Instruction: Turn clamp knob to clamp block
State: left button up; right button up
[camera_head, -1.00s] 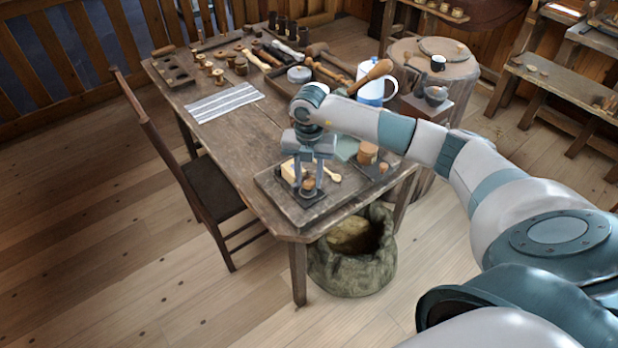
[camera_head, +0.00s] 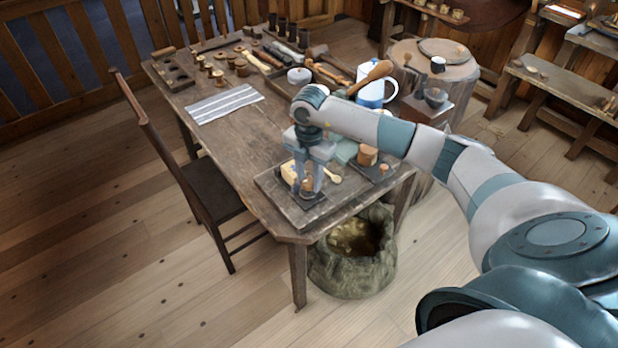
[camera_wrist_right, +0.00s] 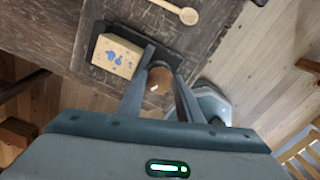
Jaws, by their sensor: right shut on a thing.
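My right gripper (camera_head: 309,186) points down over the dark tray (camera_head: 268,184) at the table's near corner. In the right wrist view its two fingers (camera_wrist_right: 163,75) are shut on a round brown wooden clamp knob (camera_wrist_right: 160,82), one finger on each side. A pale yellow block (camera_wrist_right: 118,56) with blue marks lies right beside the knob on a dark clamp base (camera_wrist_right: 97,55). In the head view the block (camera_head: 289,173) is partly hidden by the gripper. I cannot tell whether the block is held tightly. My left gripper is not in view.
A small wooden spoon (camera_wrist_right: 182,11) lies on the tray near the block. A wooden cup (camera_head: 367,155) stands on a dark board to the right. A white and blue mug (camera_head: 372,92) and several turned pieces stand farther back. A sack (camera_head: 352,262) stands below the table corner.

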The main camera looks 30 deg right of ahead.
jog(key=shift+w+r, duration=0.1)
jog(key=shift+r, duration=0.05)
jog(key=o, duration=0.8)
jog(key=shift+c, duration=0.2)
jog(key=shift+r+b, duration=0.3)
jog(key=shift+r, duration=0.4)
notch_tip(320, 180, up, 7)
jog(key=shift+r+b, duration=0.1)
jog(key=shift+b, duration=0.9)
notch_tip(320, 180, up, 7)
jog(key=b, duration=0.1)
send_over(309, 180)
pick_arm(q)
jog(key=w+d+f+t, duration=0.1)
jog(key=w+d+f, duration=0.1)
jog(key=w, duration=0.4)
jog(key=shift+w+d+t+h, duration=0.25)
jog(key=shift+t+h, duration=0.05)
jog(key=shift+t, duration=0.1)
pick_arm(e)
jog(key=shift+r, duration=0.85)
